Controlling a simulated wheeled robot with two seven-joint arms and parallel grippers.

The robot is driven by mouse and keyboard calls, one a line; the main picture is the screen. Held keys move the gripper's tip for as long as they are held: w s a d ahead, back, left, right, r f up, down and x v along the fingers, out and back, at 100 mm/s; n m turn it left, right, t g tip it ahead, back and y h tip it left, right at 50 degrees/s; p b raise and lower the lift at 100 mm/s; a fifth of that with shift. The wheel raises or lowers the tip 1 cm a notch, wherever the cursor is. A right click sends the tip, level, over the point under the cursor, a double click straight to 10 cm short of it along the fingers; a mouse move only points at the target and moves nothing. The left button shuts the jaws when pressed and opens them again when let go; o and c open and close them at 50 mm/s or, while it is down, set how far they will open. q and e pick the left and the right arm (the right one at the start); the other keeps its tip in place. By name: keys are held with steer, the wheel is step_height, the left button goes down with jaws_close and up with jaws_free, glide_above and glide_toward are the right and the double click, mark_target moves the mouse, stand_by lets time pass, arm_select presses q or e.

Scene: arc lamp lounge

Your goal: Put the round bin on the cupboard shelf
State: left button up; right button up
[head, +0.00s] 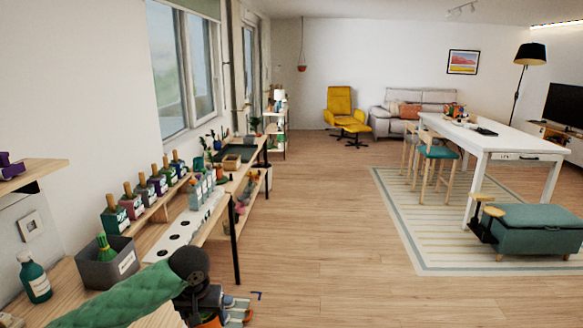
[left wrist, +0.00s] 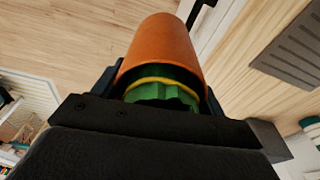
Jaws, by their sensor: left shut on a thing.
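My left gripper (head: 218,306) is low in the head view, at the end of the green-sleeved arm. It is shut on an orange round bin (left wrist: 163,50), which lies between the two dark fingers in the left wrist view. Green stuff and a yellow band show at the bin's near end. Only a small orange part of it (head: 209,321) shows in the head view, at the bottom edge. A wooden shelf (head: 45,170) with a purple object is at the left edge; I cannot tell whether it is the cupboard shelf. My right gripper is not in view.
A wooden counter (head: 66,292) at lower left bears a grey square bin (head: 105,268) and a teal bottle (head: 34,280). A long planting bench (head: 185,228) with several bottles runs along the window wall. Open wooden floor (head: 330,230) lies to the right.

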arm_select(q)
steer(key=s+f, duration=0.1)
steer(key=s+d+f, duration=0.1)
steer(key=f, duration=0.1)
steer(key=s+f, duration=0.2)
steer(key=shift+d+f, duration=0.2)
steer(key=shift+s+f, duration=0.15)
steer(key=shift+f, duration=0.15)
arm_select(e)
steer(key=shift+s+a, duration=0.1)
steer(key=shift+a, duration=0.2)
